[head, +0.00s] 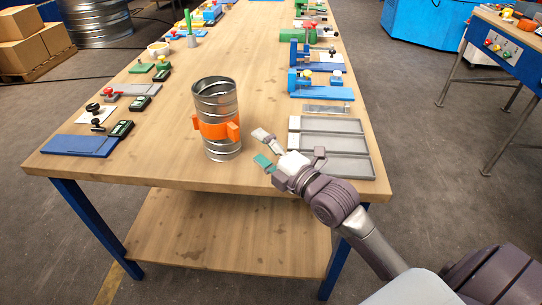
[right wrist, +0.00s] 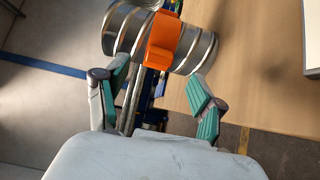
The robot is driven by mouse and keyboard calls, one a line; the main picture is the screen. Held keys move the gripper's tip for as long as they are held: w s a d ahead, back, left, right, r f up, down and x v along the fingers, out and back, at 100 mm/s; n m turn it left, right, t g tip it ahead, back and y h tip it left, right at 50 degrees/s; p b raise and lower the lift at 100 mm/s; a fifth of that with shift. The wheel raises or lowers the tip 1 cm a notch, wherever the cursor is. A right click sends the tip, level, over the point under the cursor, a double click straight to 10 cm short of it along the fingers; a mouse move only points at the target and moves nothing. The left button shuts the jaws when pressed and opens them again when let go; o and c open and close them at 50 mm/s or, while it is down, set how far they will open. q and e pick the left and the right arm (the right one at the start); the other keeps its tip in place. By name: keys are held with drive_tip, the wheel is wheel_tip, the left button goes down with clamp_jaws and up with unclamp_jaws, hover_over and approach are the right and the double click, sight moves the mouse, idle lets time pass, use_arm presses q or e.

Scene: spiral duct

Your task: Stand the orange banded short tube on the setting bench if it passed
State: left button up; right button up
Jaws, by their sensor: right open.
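The short spiral metal tube (head: 217,93) with an orange band (head: 212,128) stands upright near the front of the long wooden bench (head: 255,179). The band has blocks sticking out at its sides. My right gripper (head: 262,148) is open and empty just right of the tube, its fingers pointing towards it. In the right wrist view the tube (right wrist: 196,55) lies beyond the open fingertips of my right gripper (right wrist: 157,84), and I see no contact. I cannot tell which surface is the setting bench. My left gripper is not in view.
A grey sectioned tray (head: 329,146) lies beneath and right of my right gripper. Blue fixtures (head: 310,83) line the right edge. A blue plate (head: 80,146) and dark gauges (head: 122,129) lie along the left edge. Bare wood runs down the bench's middle.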

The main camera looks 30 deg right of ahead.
drive_tip(key=v, duration=0.3)
drive_tip(key=shift+s, duration=0.25)
